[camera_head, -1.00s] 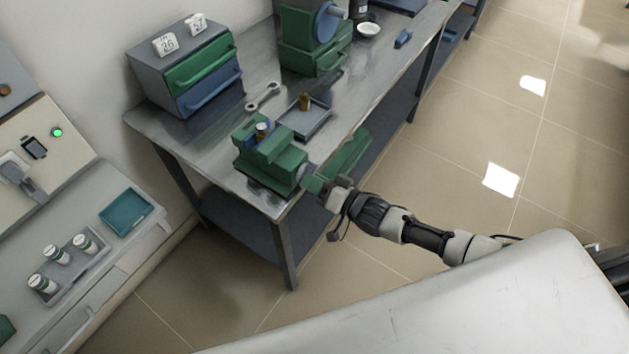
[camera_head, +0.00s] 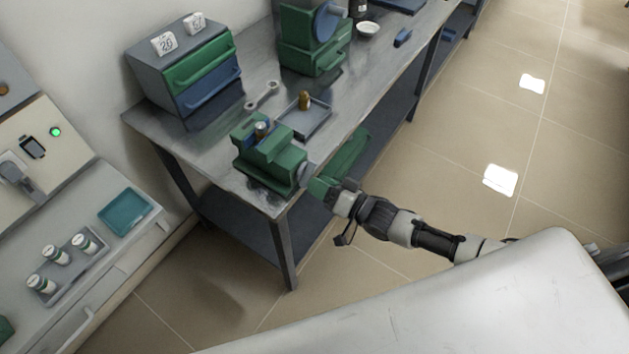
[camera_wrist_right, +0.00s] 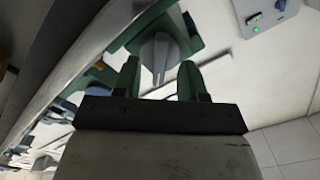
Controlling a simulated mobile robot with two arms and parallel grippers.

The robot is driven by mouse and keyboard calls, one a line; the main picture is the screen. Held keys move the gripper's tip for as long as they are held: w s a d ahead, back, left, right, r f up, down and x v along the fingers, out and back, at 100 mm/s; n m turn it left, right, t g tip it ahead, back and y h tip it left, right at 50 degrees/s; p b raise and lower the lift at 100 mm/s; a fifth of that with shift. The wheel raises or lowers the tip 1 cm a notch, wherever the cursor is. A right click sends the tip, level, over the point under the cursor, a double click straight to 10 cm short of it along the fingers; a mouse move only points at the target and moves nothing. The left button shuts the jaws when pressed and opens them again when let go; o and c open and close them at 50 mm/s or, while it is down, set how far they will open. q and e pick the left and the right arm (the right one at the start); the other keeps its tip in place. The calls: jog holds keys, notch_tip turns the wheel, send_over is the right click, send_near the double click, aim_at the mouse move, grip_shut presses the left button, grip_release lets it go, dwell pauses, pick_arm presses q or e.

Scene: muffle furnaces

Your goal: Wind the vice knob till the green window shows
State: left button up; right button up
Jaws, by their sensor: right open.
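The green vice (camera_head: 268,160) stands on the near corner of the steel bench, with a small cylinder between its blue-lined jaws. Its grey knob (camera_head: 305,174) faces my right gripper (camera_head: 316,184). In the right wrist view the knob (camera_wrist_right: 160,52) has a raised grip bar and lies just ahead of the green fingers of my right gripper (camera_wrist_right: 158,72). The fingers are apart, one on each side of the bar's line, with nothing held. I cannot make out a green window in either view. My left gripper is not in view.
A tray (camera_head: 291,124) with a brass piece and a wrench (camera_head: 262,96) lie behind the vice. A drawer cabinet (camera_head: 150,72) and a green machine (camera_head: 298,57) stand farther back. Floor right of the bench is clear.

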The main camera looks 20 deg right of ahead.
jog(key=b+v, duration=0.1)
jog(key=v, duration=0.8)
jog(key=shift+w, duration=0.1)
jog(key=s+d+f+n+g+h, duration=0.1)
jog(key=s+d+f+g+h, duration=0.2)
jog(key=f, duration=0.9)
jog(key=s+d+f+g+h, duration=0.1)
jog(key=s+d+f+h, duration=0.3)
jog(key=f, duration=0.8)
jog(key=s+a+f+n+g+h, duration=0.1)
jog(key=s+f+g, duration=0.3)
jog(key=s, duration=1)
jog(key=s+a+f+n+g+h, duration=0.1)
jog(key=s+a+f+g+h, duration=0.2)
jog(key=s+f, duration=0.7)
jog(key=s+a+g, duration=0.1)
jog(key=s+g, duration=0.1)
jog(key=s, duration=0.2)
jog(key=shift+f, duration=0.4)
jog(key=shift+o, duration=0.3)
jog(key=shift+w, duration=0.1)
